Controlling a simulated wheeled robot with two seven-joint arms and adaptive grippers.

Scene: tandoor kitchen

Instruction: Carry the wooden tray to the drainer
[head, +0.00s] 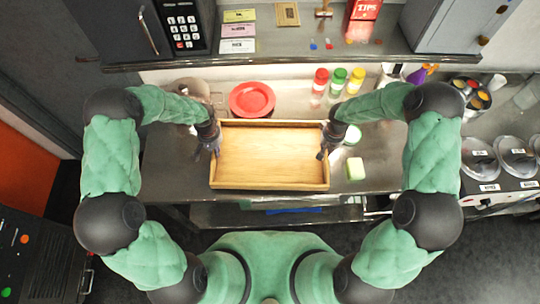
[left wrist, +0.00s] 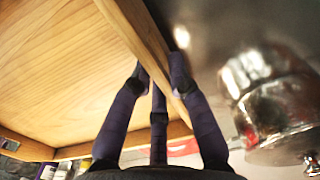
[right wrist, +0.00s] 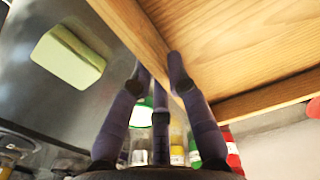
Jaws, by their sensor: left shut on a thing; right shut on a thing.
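The wooden tray (head: 268,187) is a shallow, empty rectangle over the steel counter in the middle of the head view. My left gripper (head: 209,146) is shut on its left side wall, which also shows in the left wrist view (left wrist: 132,28). My right gripper (head: 327,148) is shut on its right side wall, which shows in the right wrist view (right wrist: 140,35). The tray looks level. I cannot tell whether it touches the counter. I cannot make out a drainer in any view.
A red plate (head: 252,99) lies behind the tray. Red, green and yellow-capped bottles (head: 338,80) stand behind its right end. A pale green sponge (head: 355,169) lies just right of it. A metal pot (left wrist: 275,95) stands close to my left gripper. Lidded containers (head: 480,158) are far right.

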